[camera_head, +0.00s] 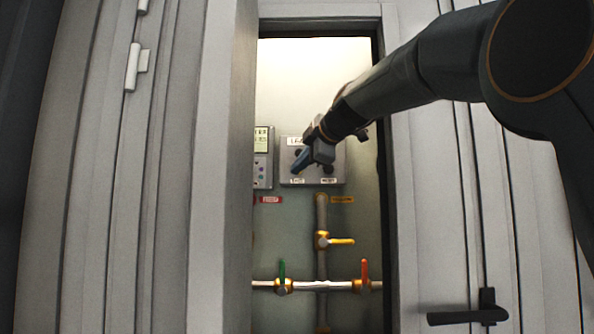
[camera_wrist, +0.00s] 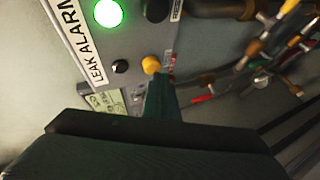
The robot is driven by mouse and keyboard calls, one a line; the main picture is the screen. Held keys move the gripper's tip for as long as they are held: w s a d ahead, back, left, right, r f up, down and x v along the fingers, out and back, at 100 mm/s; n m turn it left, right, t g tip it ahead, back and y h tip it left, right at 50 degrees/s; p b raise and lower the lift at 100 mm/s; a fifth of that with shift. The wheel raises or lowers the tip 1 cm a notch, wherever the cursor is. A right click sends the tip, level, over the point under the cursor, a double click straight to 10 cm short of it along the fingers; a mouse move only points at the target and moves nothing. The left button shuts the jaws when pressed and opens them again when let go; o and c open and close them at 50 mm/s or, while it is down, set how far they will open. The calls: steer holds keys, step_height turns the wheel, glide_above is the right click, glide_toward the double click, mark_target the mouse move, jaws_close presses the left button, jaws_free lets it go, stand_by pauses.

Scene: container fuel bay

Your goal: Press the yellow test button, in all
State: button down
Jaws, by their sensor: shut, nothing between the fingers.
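The yellow test button (camera_wrist: 151,65) is a small round knob on the grey leak alarm panel (camera_wrist: 88,38), seen in the wrist view. The panel also shows in the head view (camera_head: 338,178), where my arm hides part of it and I cannot make out the yellow button. A lit green lamp (camera_wrist: 108,13) and a small black knob (camera_wrist: 120,66) are on the same panel. My gripper (camera_wrist: 158,82) is shut and empty, its tip right beside the yellow button in the picture. In the head view my gripper (camera_head: 298,168) is in front of the panel. I cannot tell whether it touches the button.
A meter box with a display (camera_head: 262,140) is left of the panel. Below run pipes with a yellow-handled valve (camera_head: 341,241), a green-handled valve (camera_head: 282,270) and a red-handled valve (camera_head: 364,270). The door frame's left side (camera_head: 220,170) and right side (camera_head: 400,230) bound the narrow opening.

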steer(key=shift+w, duration=0.45)
stand_by(0.6)
stand_by(0.4)
steer(key=shift+s+b, duration=0.8)
steer(key=shift+s, duration=0.05)
steer(key=s+b, duration=0.3)
steer(key=s, duration=0.2)
steer(key=shift+a, duration=0.1)
stand_by(0.8)
